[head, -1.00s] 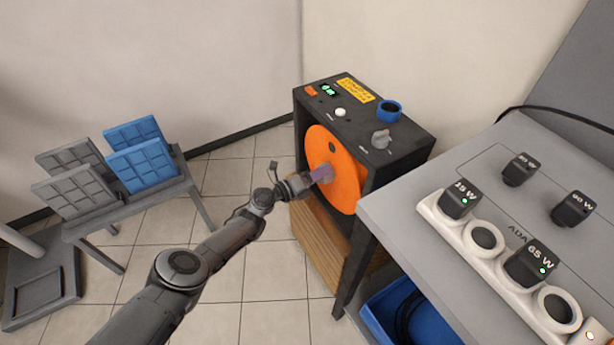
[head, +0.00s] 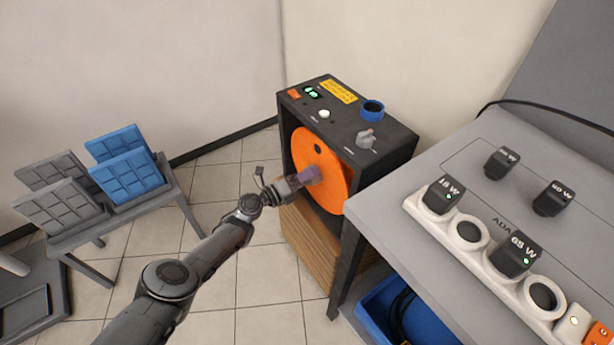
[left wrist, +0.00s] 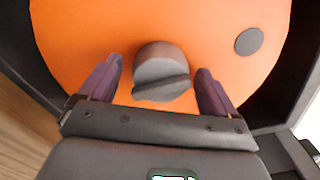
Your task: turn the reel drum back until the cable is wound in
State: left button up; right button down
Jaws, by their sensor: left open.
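The orange reel drum (head: 335,187) faces me, set upright in a dark cabinet (head: 372,146). It also fills the left wrist view (left wrist: 205,30), with a grey knob (left wrist: 162,72) at its middle and a dark round hole (left wrist: 249,41) to the upper right. My left gripper (head: 310,176) is at the front of the drum. In the left wrist view its purple fingers (left wrist: 160,82) stand open, one on each side of the knob, with gaps between them and it. No cable shows on the drum face. My right gripper is not in view.
The cabinet top carries a white button (head: 323,114), a grey switch knob (head: 366,138) and a blue ring (head: 373,107). A grey table (head: 385,195) with adapters stands close on the right, over a blue bin (head: 365,310). A stand with blue panels (head: 125,178) is at left.

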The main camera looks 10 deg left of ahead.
pick_arm(q)
jog(key=shift+s+a+r+p, duration=0.25)
jog(key=shift+s+a+p, duration=0.05)
jog(key=shift+p, duration=0.05)
jog(key=p+v, duration=0.6)
jog(key=v, duration=0.3)
jog(key=shift+s+f, duration=0.2)
jog(key=shift+f, duration=0.05)
jog(key=shift+a, duration=0.15)
